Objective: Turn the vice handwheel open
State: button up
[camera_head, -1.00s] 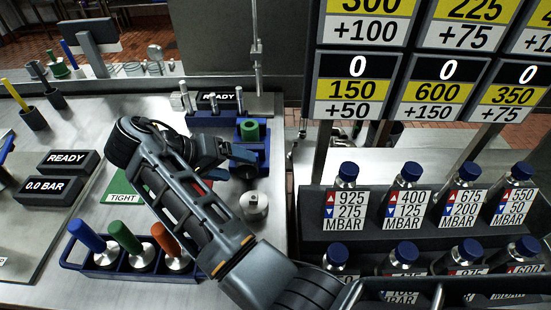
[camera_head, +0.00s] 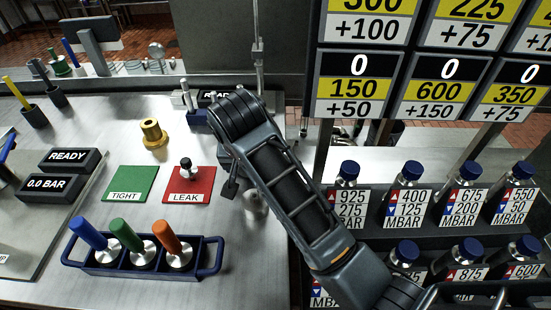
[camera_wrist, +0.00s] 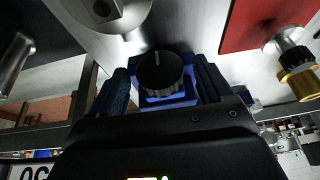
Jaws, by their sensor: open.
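In the wrist view a round black ribbed knob with a white line (camera_wrist: 160,73), which looks like the vice handwheel, sits on the blue vice (camera_wrist: 168,101). My gripper (camera_wrist: 163,82) is open, with one dark finger on each side of the knob. I cannot tell whether the fingers touch it. In the head view my arm covers nearly all of the vice, and only a dark finger of my gripper (camera_head: 230,187) shows below the wrist.
A silver round fitting (camera_wrist: 110,12) is close by in the wrist view. A red LEAK mat (camera_head: 183,197) holds a small valve (camera_head: 187,170). A green TIGHT mat (camera_head: 130,184), a brass fitting (camera_head: 153,133) and a blue tool rack (camera_head: 112,270) stand to the left.

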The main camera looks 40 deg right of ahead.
jog(key=t+y, duration=0.1)
jog(key=y, duration=0.1)
jog(key=m+t+y, duration=0.1)
jog(key=shift+s+d+f+t, duration=0.15)
jog(key=shift+s+d+t, duration=0.15)
jog(key=shift+d, duration=0.1)
jog(key=t+y, duration=0.2)
jog(key=y, duration=0.1)
jog(key=shift+s+d+f+m, duration=0.15)
jog(key=shift+d+m, duration=0.05)
jog(key=shift+m, duration=0.2)
jog(key=v, duration=0.7)
jog(key=shift+s+r+b, duration=0.25)
jog(key=shift+b, duration=0.15)
